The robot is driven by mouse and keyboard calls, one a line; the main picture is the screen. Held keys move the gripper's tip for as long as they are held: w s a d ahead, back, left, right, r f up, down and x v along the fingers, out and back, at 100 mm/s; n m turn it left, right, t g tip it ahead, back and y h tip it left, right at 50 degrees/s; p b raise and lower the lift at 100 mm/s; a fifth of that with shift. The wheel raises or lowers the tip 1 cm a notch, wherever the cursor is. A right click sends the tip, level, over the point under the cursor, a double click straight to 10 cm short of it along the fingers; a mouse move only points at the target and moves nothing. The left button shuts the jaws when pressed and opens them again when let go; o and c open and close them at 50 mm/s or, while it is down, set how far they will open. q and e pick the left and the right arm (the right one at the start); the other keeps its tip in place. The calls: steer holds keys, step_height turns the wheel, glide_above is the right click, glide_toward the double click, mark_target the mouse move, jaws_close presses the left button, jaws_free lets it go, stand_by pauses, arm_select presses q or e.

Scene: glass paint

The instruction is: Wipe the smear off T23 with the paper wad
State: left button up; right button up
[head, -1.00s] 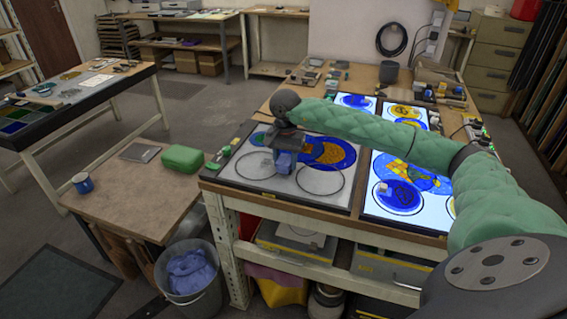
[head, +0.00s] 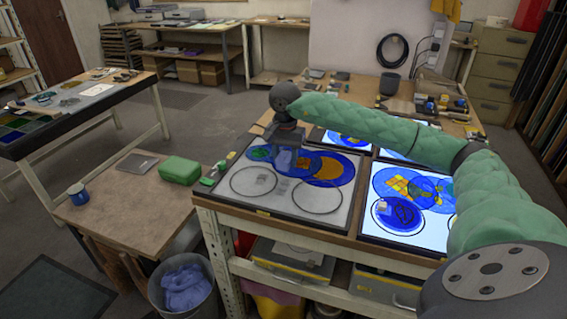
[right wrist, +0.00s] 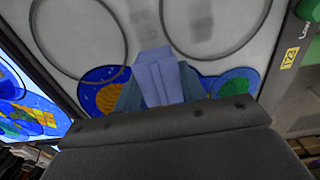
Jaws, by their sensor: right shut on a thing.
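My right gripper (head: 284,158) is shut on a blue paper wad (right wrist: 158,80), which also shows in the head view (head: 283,162). I cannot tell whether the wad touches the panel. Two empty dark rings are drawn on the panel's front half. Faint grey smudges (right wrist: 201,20) show inside one ring in the right wrist view, matching the left ring in the head view. A yellow tag (right wrist: 290,57) is on the panel's edge; its text is not clearly legible. My left gripper is out of view.
A brighter panel with painted discs (head: 397,222) stands to the right. A bin (head: 184,285) with blue crumpled paper stands below. Small tools lie on the table's back.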

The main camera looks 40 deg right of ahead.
steer(key=shift+r, duration=0.8)
steer(key=shift+r+p, duration=0.3)
steer(key=shift+r, duration=0.6)
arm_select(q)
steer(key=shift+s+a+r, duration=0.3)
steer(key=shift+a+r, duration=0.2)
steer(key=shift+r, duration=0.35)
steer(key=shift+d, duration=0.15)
